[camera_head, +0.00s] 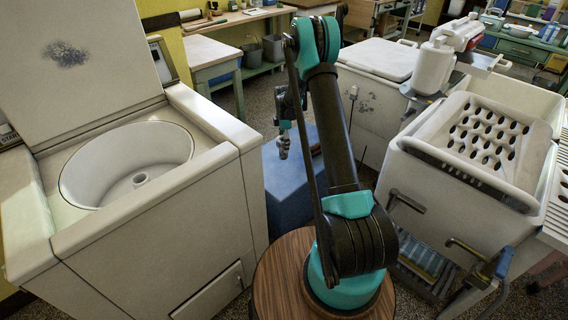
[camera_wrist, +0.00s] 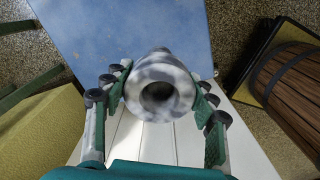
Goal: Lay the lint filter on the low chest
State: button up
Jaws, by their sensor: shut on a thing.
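The lint filter (camera_wrist: 160,88) is a mottled grey-white cylinder with a dark round opening in its end. My gripper (camera_wrist: 160,92) is shut on it, with a green finger pad against each side. The low chest is blue; its top (camera_wrist: 125,25) fills the upper part of the wrist view, beyond the filter. In the head view, my gripper (camera_head: 283,143) hangs over the low chest (camera_head: 288,195) with the filter between its fingers. My arm hides part of the chest. Whether the filter touches the chest top, I cannot tell.
An open washer with a white tub (camera_head: 128,170) stands at left, close beside the chest. A white washer (camera_head: 372,95) stands behind at right, and a sink with a perforated board (camera_head: 485,140) is at far right. A small table (camera_head: 207,52) stands behind.

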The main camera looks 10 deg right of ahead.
notch_tip(320, 180, down, 11)
jog(key=shift+f, duration=0.2)
dwell(0.3)
jog(key=shift+f, duration=0.15)
jog(key=o, duration=1.1)
